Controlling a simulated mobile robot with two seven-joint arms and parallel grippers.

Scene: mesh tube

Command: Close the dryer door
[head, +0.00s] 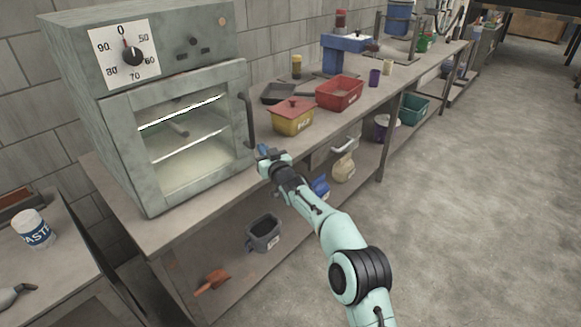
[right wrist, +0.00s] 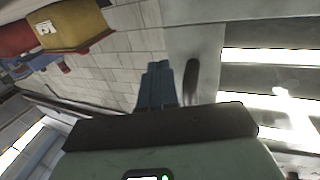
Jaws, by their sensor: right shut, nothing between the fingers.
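The dryer (head: 70,60) is a grey box with a numbered dial, standing on the bench at the left of the head view. Its door (head: 120,150) has a glass window and a dark upright handle (head: 247,118) at the right edge. The door lies close to the front; I cannot tell whether a narrow gap is left. My right gripper (head: 262,151) is shut and empty, just below and right of the handle. In the right wrist view its blue fingers (right wrist: 157,82) point up beside the dark handle (right wrist: 191,80); contact is unclear. My left gripper is out of view.
A yellow bin (head: 292,120) with a red lid and a red bin (head: 340,94) stand on the bench right of the dryer. A grey bin (head: 264,234) sits on the lower shelf. A white tub (head: 33,230) is at the left. The floor at right is clear.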

